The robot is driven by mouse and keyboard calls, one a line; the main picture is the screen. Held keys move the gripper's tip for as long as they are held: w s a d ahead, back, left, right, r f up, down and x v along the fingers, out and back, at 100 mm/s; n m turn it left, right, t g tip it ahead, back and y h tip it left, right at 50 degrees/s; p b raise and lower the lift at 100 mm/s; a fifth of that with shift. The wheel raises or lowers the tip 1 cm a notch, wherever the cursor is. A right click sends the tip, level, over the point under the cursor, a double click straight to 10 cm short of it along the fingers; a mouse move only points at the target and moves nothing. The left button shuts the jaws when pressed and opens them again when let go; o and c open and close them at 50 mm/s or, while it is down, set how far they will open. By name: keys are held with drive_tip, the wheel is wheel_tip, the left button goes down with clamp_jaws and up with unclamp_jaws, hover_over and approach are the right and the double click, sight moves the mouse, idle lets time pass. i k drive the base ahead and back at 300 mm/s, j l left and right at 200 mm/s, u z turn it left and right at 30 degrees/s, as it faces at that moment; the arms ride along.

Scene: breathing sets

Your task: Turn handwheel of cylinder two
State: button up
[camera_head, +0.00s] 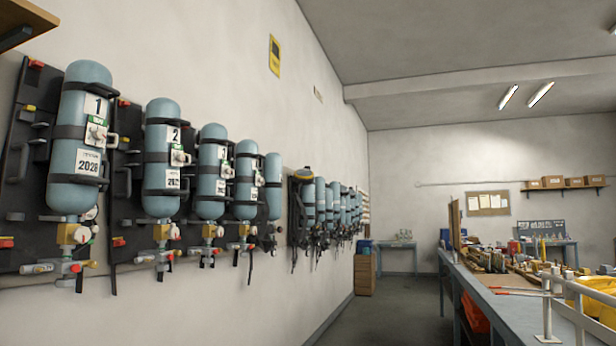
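Cylinder two (161,185) is a light blue bottle with a "2" label, mounted upright on a black wall plate at the left. A brass valve block (160,233) sits at its lower end. A red fitting with grey hose ends (160,256) hangs below that. Which of these parts is the handwheel is too small to tell. Cylinder one (77,185) is to its left, nearer and larger, and cylinder three (211,178) is to its right. My gripper is not in view.
More breathing sets (325,205) hang farther along the left wall. A blue workbench (525,315) with loose tools and a white rail (575,310) stands at the right. The grey floor (400,310) between wall and bench is clear.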

sight(172, 233)
drive_tip(key=u, duration=0.95)
